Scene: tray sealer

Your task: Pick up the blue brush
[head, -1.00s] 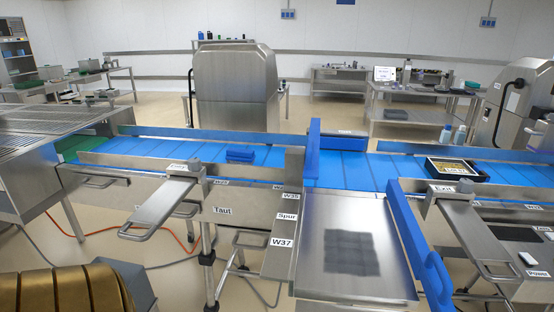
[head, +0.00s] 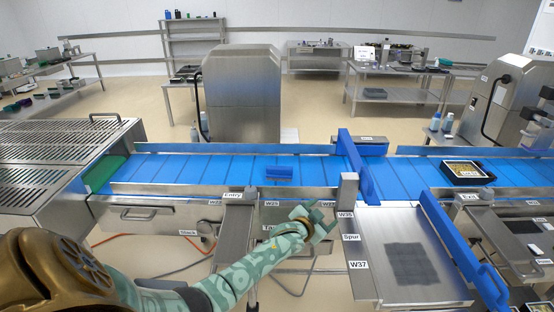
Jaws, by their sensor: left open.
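The blue brush (head: 279,173) lies on the blue conveyor belt (head: 225,168), left of the blue upright guard. It is a small block close in colour to the belt. My left arm comes in from the lower left, and my left gripper (head: 318,214) is open and empty. In the picture it is in front of the belt's near rail, below and right of the brush, and apart from it. My right gripper is not in view.
A steel post (head: 347,191) and the blue guard (head: 357,165) stand right of the brush. The near steel rail (head: 180,189) runs along the belt. A black tray (head: 467,172) with yellowish contents sits on the right belt. The belt around the brush is clear.

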